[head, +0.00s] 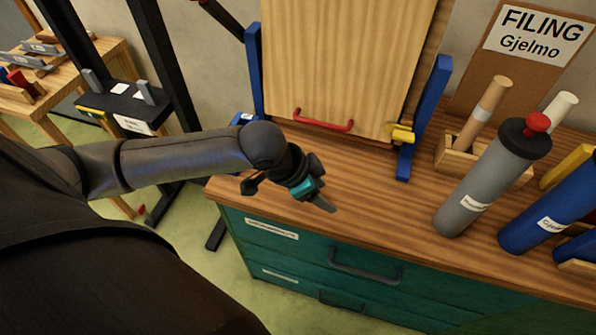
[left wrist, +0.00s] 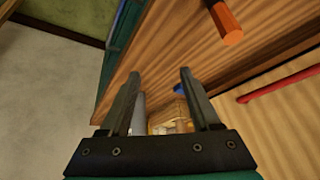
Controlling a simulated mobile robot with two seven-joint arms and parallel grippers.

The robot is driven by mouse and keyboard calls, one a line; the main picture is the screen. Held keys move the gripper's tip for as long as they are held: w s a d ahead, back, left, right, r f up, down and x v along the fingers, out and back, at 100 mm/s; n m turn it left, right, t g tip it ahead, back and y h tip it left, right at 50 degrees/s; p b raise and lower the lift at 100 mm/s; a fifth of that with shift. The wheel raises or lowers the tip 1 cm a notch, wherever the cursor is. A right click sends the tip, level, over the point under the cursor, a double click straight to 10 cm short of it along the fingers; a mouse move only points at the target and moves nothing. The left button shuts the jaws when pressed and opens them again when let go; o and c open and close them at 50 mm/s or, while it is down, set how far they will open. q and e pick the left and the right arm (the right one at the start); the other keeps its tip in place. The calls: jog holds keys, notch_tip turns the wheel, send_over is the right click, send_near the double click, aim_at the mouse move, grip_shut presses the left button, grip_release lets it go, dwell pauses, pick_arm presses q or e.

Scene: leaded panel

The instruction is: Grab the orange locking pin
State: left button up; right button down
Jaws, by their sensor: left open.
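An orange rod with a flat, faceted end (left wrist: 230,32), which looks like the locking pin, shows at the top edge of the left wrist view, against the wooden bench top. Part of it is cut off by the frame, and I cannot make it out in the head view. My left gripper (head: 322,198) hangs over the front left part of the bench. Its two fingers (left wrist: 158,100) are apart with nothing held between them, and the orange rod lies outside them, toward the top right of the wrist view. My right gripper is not in view.
A wooden panel (head: 345,60) with a red handle (head: 323,122) stands between blue brackets, with a yellow piece (head: 400,133) at its right. The bench top (head: 385,205) is clear between gripper and cylinders.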

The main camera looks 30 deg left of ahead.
pick_arm(q)
jog(key=a+r+n+y+p, duration=0.1)
jog(key=a+r+n, duration=0.1)
jog(key=a+r, duration=0.65)
jog(key=shift+g, duration=0.4)
jog(key=x, duration=0.5)
jog(key=a+b+x, duration=0.1)
jog(key=x, duration=0.4)
jog(key=a+b+x, duration=0.1)
jog(key=x, duration=0.5)
jog(key=shift+s+a+f, duration=0.25)
jog(key=shift+s+f, duration=0.05)
jog(key=shift+f, duration=0.15)
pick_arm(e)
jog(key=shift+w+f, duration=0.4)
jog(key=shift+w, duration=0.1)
pick_arm(q)
grip_shut()
